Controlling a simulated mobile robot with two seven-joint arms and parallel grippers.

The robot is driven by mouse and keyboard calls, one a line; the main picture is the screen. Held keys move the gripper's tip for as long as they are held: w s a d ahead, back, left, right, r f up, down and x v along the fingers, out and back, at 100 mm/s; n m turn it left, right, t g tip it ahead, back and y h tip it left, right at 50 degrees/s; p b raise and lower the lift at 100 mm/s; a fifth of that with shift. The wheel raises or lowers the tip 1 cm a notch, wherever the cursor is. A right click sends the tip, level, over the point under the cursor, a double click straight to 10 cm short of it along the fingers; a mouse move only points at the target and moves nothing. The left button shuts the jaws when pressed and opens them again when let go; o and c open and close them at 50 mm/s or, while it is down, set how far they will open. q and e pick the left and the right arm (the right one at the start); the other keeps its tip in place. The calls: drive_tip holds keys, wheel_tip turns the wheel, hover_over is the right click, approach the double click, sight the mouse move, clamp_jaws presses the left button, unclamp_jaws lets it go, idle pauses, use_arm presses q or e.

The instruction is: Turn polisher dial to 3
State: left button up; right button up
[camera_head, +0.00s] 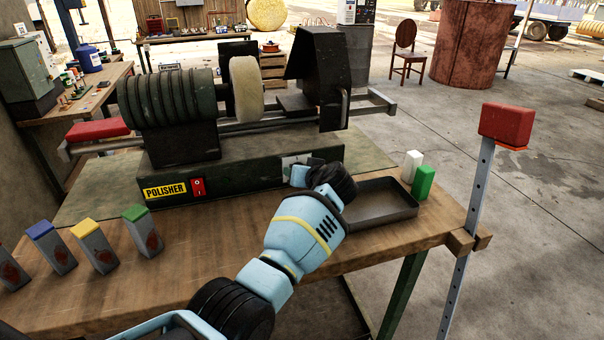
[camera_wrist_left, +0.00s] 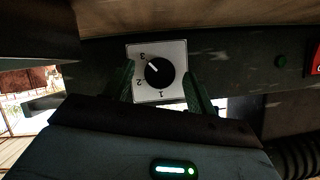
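The green polisher (camera_head: 240,150) stands on the wooden bench with its white dial plate (camera_head: 297,160) at the right of its front face, partly hidden by my left wrist. In the left wrist view, the black round dial (camera_wrist_left: 161,73) sits on the white plate marked 1, 2 and 3. Its white pointer line points up and left, toward the 3. My left gripper (camera_wrist_left: 160,78) is open, one green finger on each side of the dial, with visible gaps to it. In the head view its fingers are mostly hidden behind the wrist. My right gripper is not in view.
A red switch (camera_head: 198,187) is on the polisher's front. A dark metal tray (camera_head: 378,213) lies just right of my wrist, with white and green blocks (camera_head: 424,183) beyond it. Several colour-topped blocks (camera_head: 95,246) stand at the left. A red box on a post (camera_head: 506,123) rises at the bench's right end.

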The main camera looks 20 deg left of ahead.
use_arm(q)
drive_tip(key=shift+s, duration=0.1)
drive_tip(key=p+v, duration=0.1)
drive_tip(key=v, duration=0.5)
drive_tip(key=shift+s+d+r, duration=0.1)
drive_tip(key=shift+d+r, duration=0.05)
drive_tip(key=shift+r, duration=0.05)
drive_tip(key=shift+s+d+r, duration=0.2)
drive_tip(key=shift+s+d, duration=0.15)
drive_tip(key=shift+s, duration=0.15)
